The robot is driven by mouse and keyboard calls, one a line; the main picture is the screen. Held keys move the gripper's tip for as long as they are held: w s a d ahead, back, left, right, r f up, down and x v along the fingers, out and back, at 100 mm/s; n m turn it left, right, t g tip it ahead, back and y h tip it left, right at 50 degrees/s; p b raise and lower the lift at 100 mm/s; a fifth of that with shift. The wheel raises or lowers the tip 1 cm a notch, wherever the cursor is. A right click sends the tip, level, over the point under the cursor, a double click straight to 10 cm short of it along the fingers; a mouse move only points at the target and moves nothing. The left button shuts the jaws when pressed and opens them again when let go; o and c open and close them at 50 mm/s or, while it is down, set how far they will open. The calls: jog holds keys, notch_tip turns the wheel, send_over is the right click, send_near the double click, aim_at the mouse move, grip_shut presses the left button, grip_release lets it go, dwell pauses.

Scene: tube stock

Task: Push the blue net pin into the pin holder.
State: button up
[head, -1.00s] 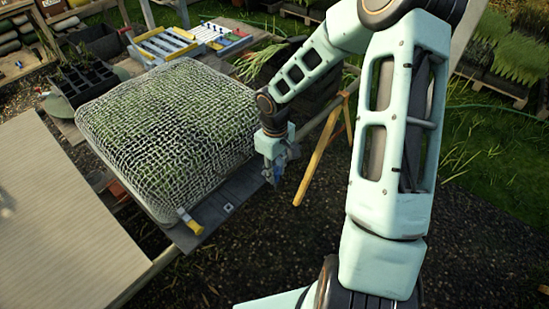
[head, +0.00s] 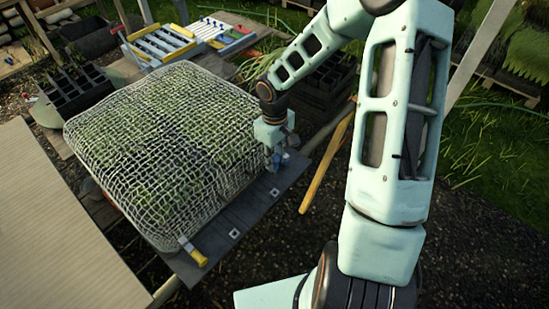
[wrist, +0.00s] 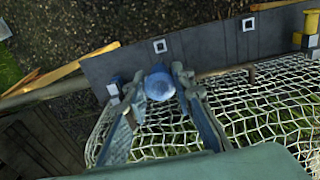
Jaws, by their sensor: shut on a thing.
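My gripper (wrist: 157,82) is shut on the blue net pin (wrist: 159,86), whose rounded blue top shows between the fingers in the wrist view. In the head view my gripper (head: 276,163) is at the right edge of the white net, above the grey board (head: 212,252).
The net (head: 160,140) covers a bed of green plants. A yellow pin (head: 196,254) stands at the board's near corner. A leaning wooden bar (head: 325,168) is right of my gripper. A pale corrugated panel (head: 60,240) lies at the left.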

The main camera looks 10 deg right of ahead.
aim_at(275, 174)
jog(key=shift+f+b, duration=3.1)
jog(key=shift+f, duration=0.85)
jog(key=shift+f+b, duration=2.75)
jog(key=shift+f, duration=0.5)
jog(key=o, duration=1)
jog(key=shift+o, duration=0.8)
jog(key=o, duration=0.9)
jog(key=shift+o, duration=0.2)
